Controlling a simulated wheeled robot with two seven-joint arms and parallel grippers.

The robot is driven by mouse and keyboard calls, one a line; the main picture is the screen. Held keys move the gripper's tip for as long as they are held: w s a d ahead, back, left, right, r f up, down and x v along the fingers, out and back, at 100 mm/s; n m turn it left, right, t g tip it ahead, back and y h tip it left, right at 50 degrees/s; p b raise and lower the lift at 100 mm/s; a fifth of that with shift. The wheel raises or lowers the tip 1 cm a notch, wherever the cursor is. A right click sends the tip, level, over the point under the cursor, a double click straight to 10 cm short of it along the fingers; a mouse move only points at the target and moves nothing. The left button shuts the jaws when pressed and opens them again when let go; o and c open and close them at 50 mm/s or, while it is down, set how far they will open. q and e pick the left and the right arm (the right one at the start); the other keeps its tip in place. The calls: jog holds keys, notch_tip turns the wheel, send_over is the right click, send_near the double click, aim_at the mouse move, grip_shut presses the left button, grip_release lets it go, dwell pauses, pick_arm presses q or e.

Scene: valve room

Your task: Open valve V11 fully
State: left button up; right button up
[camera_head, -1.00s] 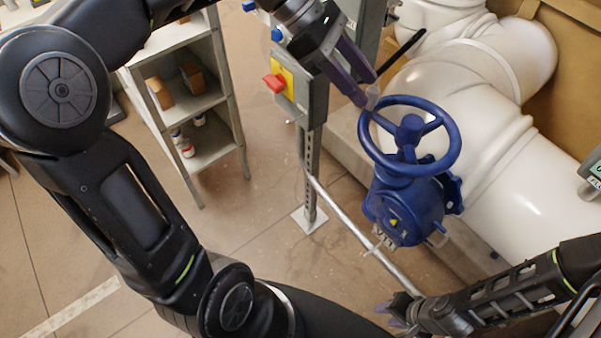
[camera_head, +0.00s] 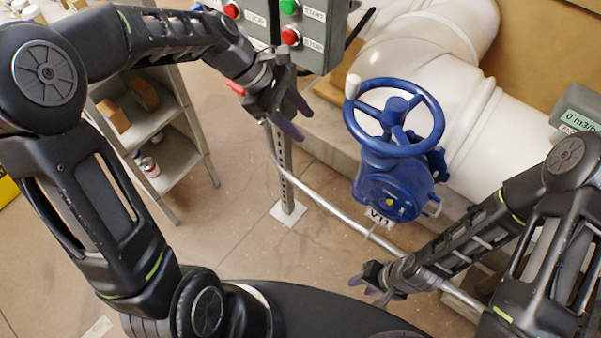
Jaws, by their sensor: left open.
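Valve V11 is a blue valve (camera_head: 392,190) with a blue handwheel (camera_head: 430,99) on top and a white knob (camera_head: 352,86) at the rim's upper left. Its V11 tag (camera_head: 380,217) hangs below the body. My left gripper (camera_head: 299,120) is open and empty, left of the handwheel and clear of it, with its fingers pointing down to the right. My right gripper (camera_head: 370,289) is low in the view, below the valve and apart from it. Its fingers are small and dark, so I cannot tell how far apart they are.
A grey control box (camera_head: 310,42) with red and green buttons stands upper left of the valve. White pipes (camera_head: 440,85) run behind it. A metal rail (camera_head: 322,205) crosses below. A flow meter (camera_head: 578,112) is at right. A grey shelf (camera_head: 165,125) stands at left.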

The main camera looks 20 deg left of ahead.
pick_arm(q)
jog(key=s+d+f+m, duration=0.1)
jog(key=f+m, duration=0.1)
jog(key=f, duration=0.6)
jog(key=s+d+f+m+y, duration=0.1)
jog(key=s+f+m, duration=0.1)
jog(key=f, duration=0.6)
jog(key=shift+s+m+y+p, duration=0.3)
jog(key=shift+p, duration=0.05)
jog(key=shift+r, duration=0.1)
